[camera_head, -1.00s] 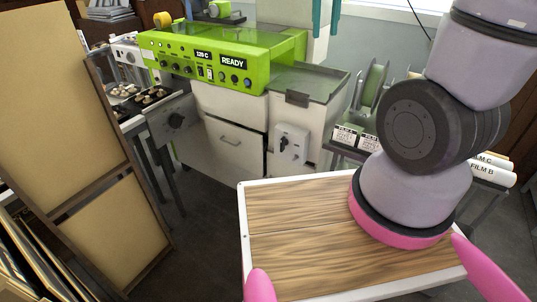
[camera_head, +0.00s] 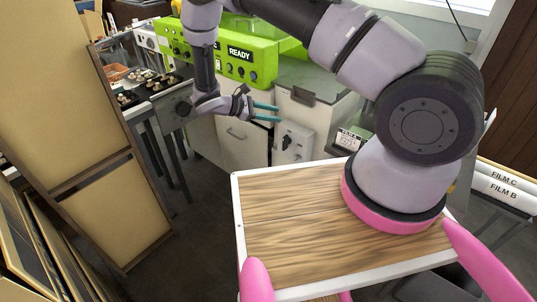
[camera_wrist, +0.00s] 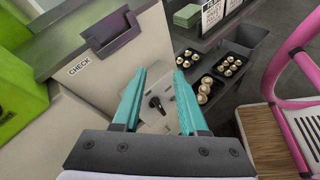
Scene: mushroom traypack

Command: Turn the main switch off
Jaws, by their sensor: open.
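The main switch (camera_head: 297,146) is a light grey box with a black rotary knob on the front of a white cabinet. In the wrist view the switch plate (camera_wrist: 167,92) and its black knob (camera_wrist: 155,102) show between my fingers. The knob looks tilted, but its exact setting is too small to read. My gripper (camera_head: 277,113) has teal fingers and is open and empty. In the head view it appears just above and left of the switch. In the wrist view my gripper (camera_wrist: 160,74) frames the knob, with no visible contact.
The green machine (camera_head: 262,60) shows READY on its panel. A dark handle (camera_wrist: 110,32) sits on the cabinet's top edge near my fingers. Black trays of mushrooms (camera_wrist: 208,85) lie right of the switch. A wooden partition (camera_head: 70,90) stands at the left.

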